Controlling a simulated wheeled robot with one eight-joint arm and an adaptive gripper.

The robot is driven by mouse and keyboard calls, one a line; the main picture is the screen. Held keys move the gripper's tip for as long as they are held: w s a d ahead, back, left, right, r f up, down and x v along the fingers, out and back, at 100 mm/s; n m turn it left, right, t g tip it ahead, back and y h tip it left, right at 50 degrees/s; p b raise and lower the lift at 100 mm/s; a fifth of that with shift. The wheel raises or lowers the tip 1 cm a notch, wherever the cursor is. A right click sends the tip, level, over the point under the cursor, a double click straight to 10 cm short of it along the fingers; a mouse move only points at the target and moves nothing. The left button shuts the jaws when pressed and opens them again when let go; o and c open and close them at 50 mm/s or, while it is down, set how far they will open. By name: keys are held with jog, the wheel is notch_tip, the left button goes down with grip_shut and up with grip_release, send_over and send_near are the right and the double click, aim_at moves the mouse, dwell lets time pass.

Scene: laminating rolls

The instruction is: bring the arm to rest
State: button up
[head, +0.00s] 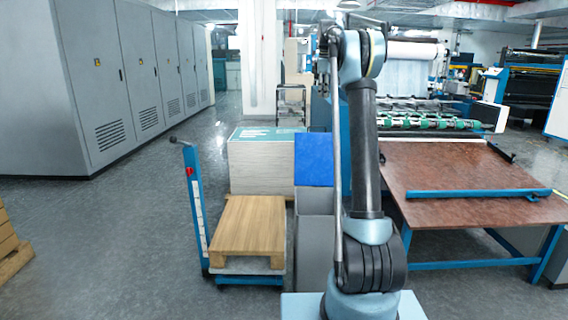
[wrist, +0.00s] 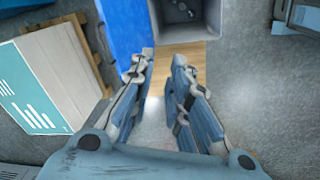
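My arm stands upright in the middle of the head view, its lower links rising from my light blue base. My gripper is hidden or too small to make out in the head view. In the wrist view my gripper (wrist: 162,78) points down with its two fingers apart. Nothing is between the fingers; grey floor and a strip of wood show beyond them.
A blue trolley (head: 195,200) with a wooden pallet (head: 247,228) stands left of my arm. Behind are a paper stack (head: 262,165) and a blue-topped box (head: 315,160). A brown table (head: 455,175) stands right. Grey cabinets (head: 95,75) line the left; floor between is clear.

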jog(key=s+f+m, duration=0.3)
jog(key=s+f, duration=0.1)
jog(key=s, duration=1.3)
jog(key=s+f+m, duration=0.3)
jog(key=s+m, duration=0.1)
jog(key=s, duration=1.2)
jog(key=s+f+m+t, duration=0.1)
jog(key=s+f+m, duration=0.5)
jog(key=s+f, duration=2.1)
jog(key=shift+s+f, duration=0.25)
jog(key=shift+s, duration=0.35)
